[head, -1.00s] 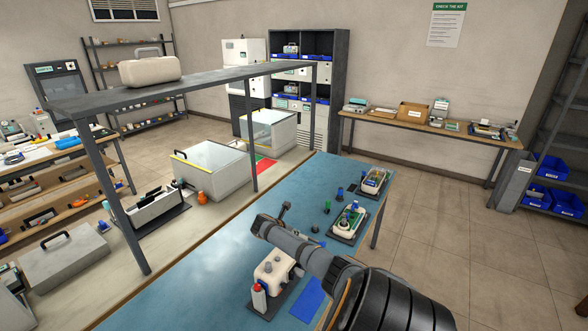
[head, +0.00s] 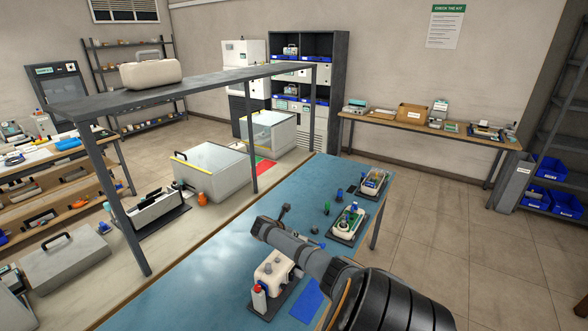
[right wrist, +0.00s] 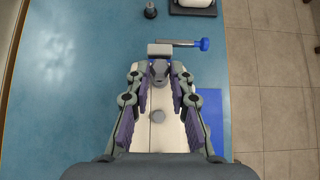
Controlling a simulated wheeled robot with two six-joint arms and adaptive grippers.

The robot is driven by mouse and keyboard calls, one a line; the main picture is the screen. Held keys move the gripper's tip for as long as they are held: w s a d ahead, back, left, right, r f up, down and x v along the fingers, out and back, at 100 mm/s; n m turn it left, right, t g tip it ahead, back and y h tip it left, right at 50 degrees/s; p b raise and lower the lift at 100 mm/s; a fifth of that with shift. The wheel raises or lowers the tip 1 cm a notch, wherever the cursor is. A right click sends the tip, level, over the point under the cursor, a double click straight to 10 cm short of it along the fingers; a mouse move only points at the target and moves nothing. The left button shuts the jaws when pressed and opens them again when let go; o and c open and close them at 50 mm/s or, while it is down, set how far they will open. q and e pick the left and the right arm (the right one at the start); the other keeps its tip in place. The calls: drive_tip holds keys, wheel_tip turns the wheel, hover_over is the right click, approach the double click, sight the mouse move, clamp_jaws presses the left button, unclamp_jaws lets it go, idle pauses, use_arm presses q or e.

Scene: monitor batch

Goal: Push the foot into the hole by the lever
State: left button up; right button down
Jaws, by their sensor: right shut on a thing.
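The white device (head: 268,272) lies on a dark mat on the blue table, with a round grey foot on its top; this foot (right wrist: 157,116) also shows in the right wrist view. A grey lever (right wrist: 180,43) with a blue knob (right wrist: 203,44) sticks out to the right at the device's far end. My right gripper (right wrist: 158,78) is over that end, its fingertips shut on a small grey piece, seemingly a foot, mostly hidden between them. The hole is hidden from view. My right arm covers part of the device in the head view. My left gripper is not in view.
A red-capped bottle (head: 258,297) stands at the device's near side. A blue sheet (head: 307,300) lies to its right. Two more devices (head: 349,222) (head: 373,183) and several small pegs stand farther along the table. The table's left part is clear.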

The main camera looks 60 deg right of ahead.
drive_tip(key=shift+f+b, duration=0.65)
drive_tip(key=shift+f, duration=0.5)
idle(1.0)
drive_tip(key=c, duration=1.1)
unclamp_jaws()
drive_tip(key=v, duration=1.2)
